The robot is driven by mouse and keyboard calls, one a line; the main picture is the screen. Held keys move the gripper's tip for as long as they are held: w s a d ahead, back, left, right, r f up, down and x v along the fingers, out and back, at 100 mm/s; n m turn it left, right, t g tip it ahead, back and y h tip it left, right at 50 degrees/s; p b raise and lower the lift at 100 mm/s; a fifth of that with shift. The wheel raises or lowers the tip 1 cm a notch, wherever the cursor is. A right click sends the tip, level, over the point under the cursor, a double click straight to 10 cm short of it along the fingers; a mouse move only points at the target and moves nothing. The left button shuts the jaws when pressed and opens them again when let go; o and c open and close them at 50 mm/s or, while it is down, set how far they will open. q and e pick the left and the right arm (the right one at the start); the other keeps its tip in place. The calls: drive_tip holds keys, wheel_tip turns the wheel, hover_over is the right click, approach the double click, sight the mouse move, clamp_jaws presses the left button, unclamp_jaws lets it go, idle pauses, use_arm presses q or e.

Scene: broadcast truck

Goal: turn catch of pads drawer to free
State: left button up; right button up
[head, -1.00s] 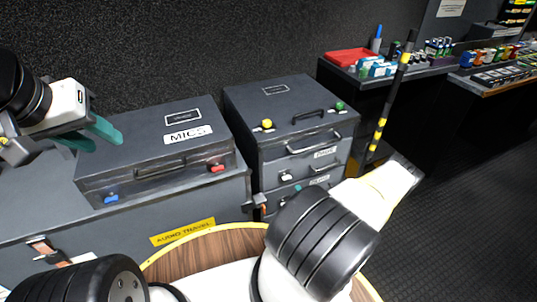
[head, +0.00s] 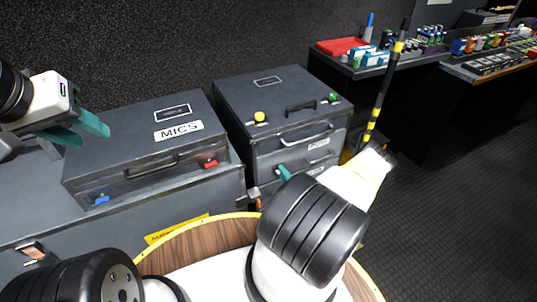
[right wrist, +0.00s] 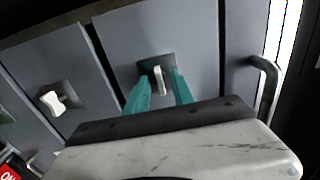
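The drawer case (head: 240,115) stands right of the MICS case, with stacked labelled drawers. The label lettering is too small to read surely. In the right wrist view a pale catch (right wrist: 159,80) sits on a dark plate on a grey drawer front. My right gripper (right wrist: 162,88) is open, with one teal finger on each side of this catch; contact is unclear. In the head view my arm hides the catch, and a teal fingertip (head: 284,172) shows at the drawer fronts. My left gripper (head: 82,132) is open and empty above the MICS case's left side.
Another pale catch (right wrist: 55,102) is on the neighbouring drawer front. A dark bar handle (right wrist: 266,85) stands out at the right in the wrist view. The MICS case (head: 140,145) has blue and red latches. A striped pole (head: 378,100) rises right of the drawers.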

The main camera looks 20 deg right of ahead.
clamp_jaws()
drive_tip(key=shift+n, duration=8.2)
